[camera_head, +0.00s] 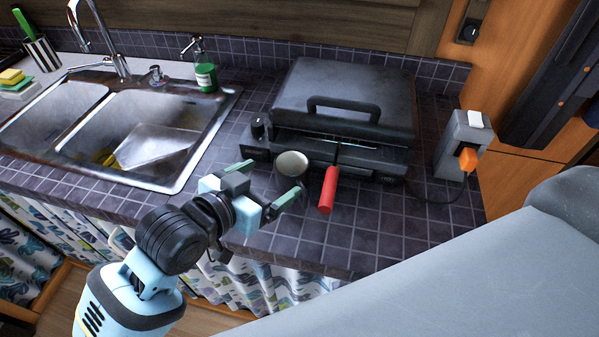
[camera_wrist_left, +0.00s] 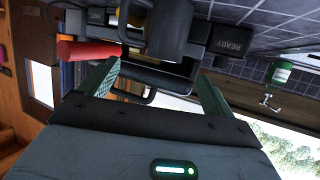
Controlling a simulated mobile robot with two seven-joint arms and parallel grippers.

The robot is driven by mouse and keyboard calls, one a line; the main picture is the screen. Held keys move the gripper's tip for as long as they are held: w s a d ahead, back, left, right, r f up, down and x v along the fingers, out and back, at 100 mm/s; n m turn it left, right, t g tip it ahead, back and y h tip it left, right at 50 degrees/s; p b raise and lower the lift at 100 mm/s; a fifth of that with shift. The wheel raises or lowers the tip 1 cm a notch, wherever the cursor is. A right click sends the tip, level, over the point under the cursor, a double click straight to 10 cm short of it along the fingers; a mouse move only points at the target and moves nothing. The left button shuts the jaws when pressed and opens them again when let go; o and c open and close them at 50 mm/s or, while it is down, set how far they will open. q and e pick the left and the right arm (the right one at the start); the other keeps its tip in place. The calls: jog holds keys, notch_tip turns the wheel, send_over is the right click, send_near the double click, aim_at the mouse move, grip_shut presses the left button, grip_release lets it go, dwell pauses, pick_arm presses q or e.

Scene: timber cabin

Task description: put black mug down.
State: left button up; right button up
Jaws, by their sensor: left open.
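The black mug (camera_head: 306,188) has a pale inside and stands upright on the dark tiled counter (camera_head: 370,235), just in front of the grill. In the left wrist view the mug (camera_wrist_left: 170,28) is a dark cylinder at the top, beyond the fingertips, with its handle on its left side. My left gripper (camera_head: 268,180) is open, with green fingers spread on the near-left side of the mug. In the wrist view the space between the fingers (camera_wrist_left: 156,82) holds nothing. My right gripper is not in view.
A black contact grill (camera_head: 345,90) stands behind the mug. A red-handled tool (camera_head: 327,190) lies close to the mug's right. A metal sink (camera_head: 140,125) and green soap bottle (camera_head: 205,75) are to the left. A grey socket box (camera_head: 460,140) stands right. Counter front right is clear.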

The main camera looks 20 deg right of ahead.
aim_at(301, 159)
pick_arm(q)
jog(key=shift+x, duration=3.8)
jog(key=shift+w+a, duration=0.1)
jog(key=shift+a, duration=0.05)
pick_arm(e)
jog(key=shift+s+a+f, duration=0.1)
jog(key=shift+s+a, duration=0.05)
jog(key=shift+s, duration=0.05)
pick_arm(q)
jog(key=shift+c, duration=0.3)
jog(key=c, duration=1.2)
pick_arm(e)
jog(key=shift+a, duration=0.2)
